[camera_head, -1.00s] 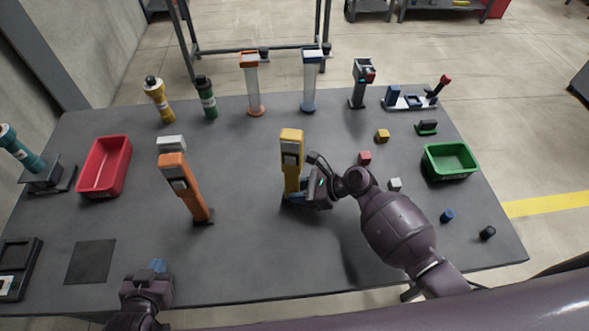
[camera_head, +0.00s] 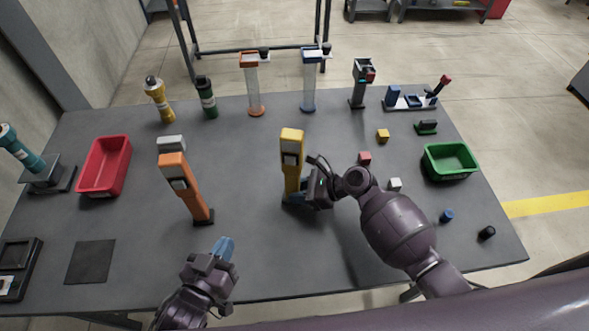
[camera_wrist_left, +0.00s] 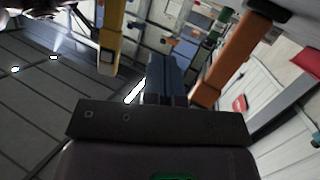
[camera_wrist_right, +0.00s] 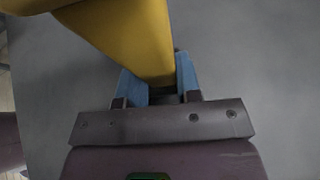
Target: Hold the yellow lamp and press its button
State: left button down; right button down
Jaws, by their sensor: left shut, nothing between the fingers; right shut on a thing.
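The yellow lamp (camera_head: 291,165) stands upright near the middle of the table, with a dark and light panel on the face of its head. My right gripper (camera_head: 297,198) is shut on the lamp's lower part from the right. In the right wrist view the blue fingers (camera_wrist_right: 160,88) sit either side of the yellow body (camera_wrist_right: 130,35). My left gripper (camera_head: 223,248) is shut and empty, above the table's front edge, left of and nearer than the lamp. In the left wrist view its blue fingers (camera_wrist_left: 166,80) are together, with the yellow lamp (camera_wrist_left: 110,40) at upper left. I cannot make out the button clearly.
An orange lamp (camera_head: 180,180) stands left of the yellow one, a grey-topped thing (camera_head: 171,143) behind it. A red bin (camera_head: 105,167) is at left, a green bin (camera_head: 450,160) at right. Small cubes lie right of my right arm. The table between my left gripper and the yellow lamp is clear.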

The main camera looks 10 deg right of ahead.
aim_at(301, 152)
jog(key=shift+d+f, duration=0.1)
jog(key=shift+f, duration=0.05)
pick_arm(q)
jog(key=w+d+r+m+h, duration=0.1)
jog(key=d+r+m+h, duration=0.95)
jog(key=h, duration=0.25)
jog(key=w+d, duration=0.2)
jog(key=w, duration=0.6)
jog(key=shift+w+d+f, duration=0.25)
jog(key=shift+w+d, duration=0.1)
jog(key=shift+d, duration=0.05)
jog(key=shift+w, duration=0.1)
dwell(1.2)
jog(key=shift+w+d, duration=0.15)
jog(key=shift+w, duration=0.25)
jog(key=shift+w, duration=0.25)
dwell(0.6)
jog(key=shift+s, duration=0.7)
